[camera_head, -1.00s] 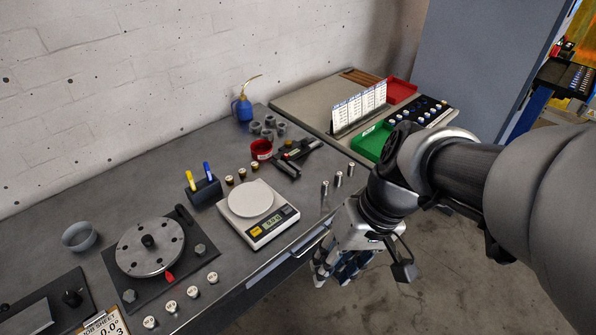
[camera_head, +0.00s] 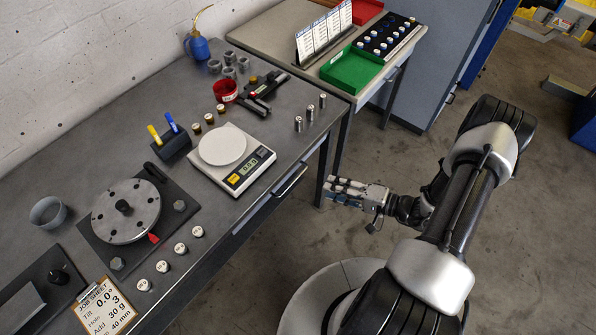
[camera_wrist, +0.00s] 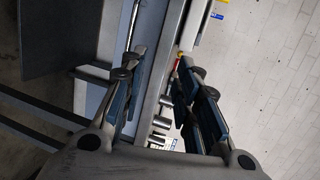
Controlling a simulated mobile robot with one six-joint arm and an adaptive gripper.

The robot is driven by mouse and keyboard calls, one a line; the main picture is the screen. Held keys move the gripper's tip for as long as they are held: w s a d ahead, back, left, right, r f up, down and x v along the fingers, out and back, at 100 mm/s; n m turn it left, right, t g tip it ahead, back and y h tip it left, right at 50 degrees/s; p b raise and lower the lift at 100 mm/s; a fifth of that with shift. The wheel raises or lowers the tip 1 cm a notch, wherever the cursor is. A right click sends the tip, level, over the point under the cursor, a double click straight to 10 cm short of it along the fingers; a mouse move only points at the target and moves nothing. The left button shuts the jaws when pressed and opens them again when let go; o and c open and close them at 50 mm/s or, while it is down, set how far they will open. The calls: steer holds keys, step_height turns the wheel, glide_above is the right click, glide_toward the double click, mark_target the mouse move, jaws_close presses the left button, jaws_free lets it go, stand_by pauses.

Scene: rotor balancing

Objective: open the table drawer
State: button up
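The table drawer is a narrow front under the grey workbench's front edge (camera_head: 215,262).
A scale (camera_head: 232,158), a rotor disc (camera_head: 126,210), a pen holder (camera_head: 173,145) and several small weights stand on the bench. A second table with a green tray (camera_head: 352,69) is at the back. The floor before the bench is clear apart from my own base.

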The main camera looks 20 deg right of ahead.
step_height(320, 180, down, 6)
steer(key=s+d+m+t+h, duration=0.1)
steer(key=d+m+t+h, duration=0.1)
steer(key=b, duration=0.4)
glide_toward(297, 177)
steer(key=x, duration=1)
steer(key=shift+w+f, duration=0.1)
steer(key=shift+f, duration=0.2)
jaws_close()
